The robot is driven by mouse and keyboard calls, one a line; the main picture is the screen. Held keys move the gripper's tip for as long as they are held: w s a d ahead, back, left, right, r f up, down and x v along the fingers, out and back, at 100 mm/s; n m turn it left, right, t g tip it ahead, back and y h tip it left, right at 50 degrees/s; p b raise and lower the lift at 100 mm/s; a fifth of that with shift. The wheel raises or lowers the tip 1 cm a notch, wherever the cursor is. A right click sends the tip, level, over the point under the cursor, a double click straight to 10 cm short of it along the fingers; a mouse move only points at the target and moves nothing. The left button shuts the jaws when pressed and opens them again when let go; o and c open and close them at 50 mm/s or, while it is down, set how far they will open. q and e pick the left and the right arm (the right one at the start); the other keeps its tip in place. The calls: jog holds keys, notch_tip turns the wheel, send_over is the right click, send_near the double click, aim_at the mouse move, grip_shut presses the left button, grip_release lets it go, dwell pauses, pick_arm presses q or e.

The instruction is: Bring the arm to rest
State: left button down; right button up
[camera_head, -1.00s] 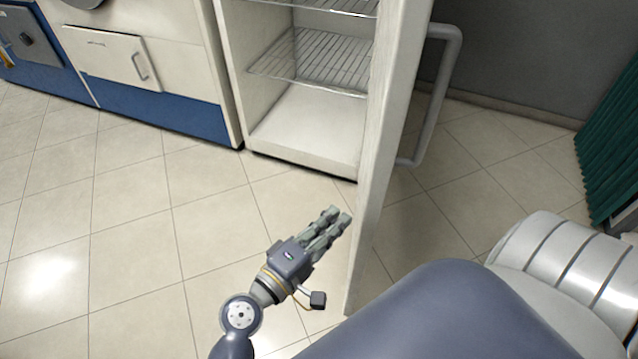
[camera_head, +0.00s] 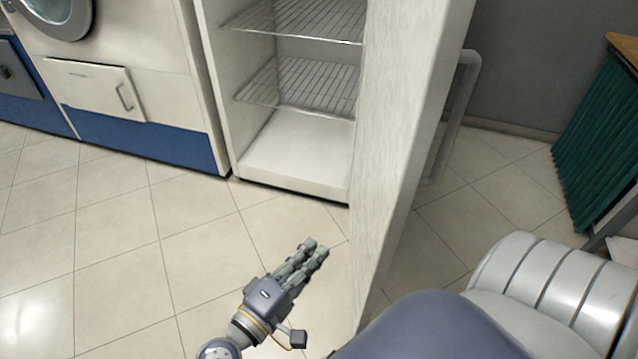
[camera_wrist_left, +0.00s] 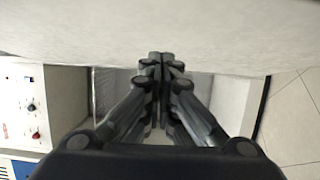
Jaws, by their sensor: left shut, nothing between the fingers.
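My left gripper (camera_head: 313,247) is in the lower middle of the head view, in front of the open cabinet and left of its door. Its fingers are together and hold nothing. In the left wrist view the closed fingers (camera_wrist_left: 160,62) point toward a pale panel. The cabinet door (camera_head: 385,150) stands open, its edge toward me, just right of the gripper. A gap shows between the gripper and the door in the head view. My right gripper is not in view.
The open cabinet (camera_head: 295,165) has wire shelves (camera_head: 305,85) and looks empty. A white and blue washing machine (camera_head: 150,145) stands to its left. A green slatted object (camera_head: 600,150) is at the right. Tiled floor (camera_head: 120,250) is clear at the left.

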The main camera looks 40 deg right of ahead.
pick_arm(q)
jog(key=s+a, duration=0.5)
jog(key=shift+a, duration=0.2)
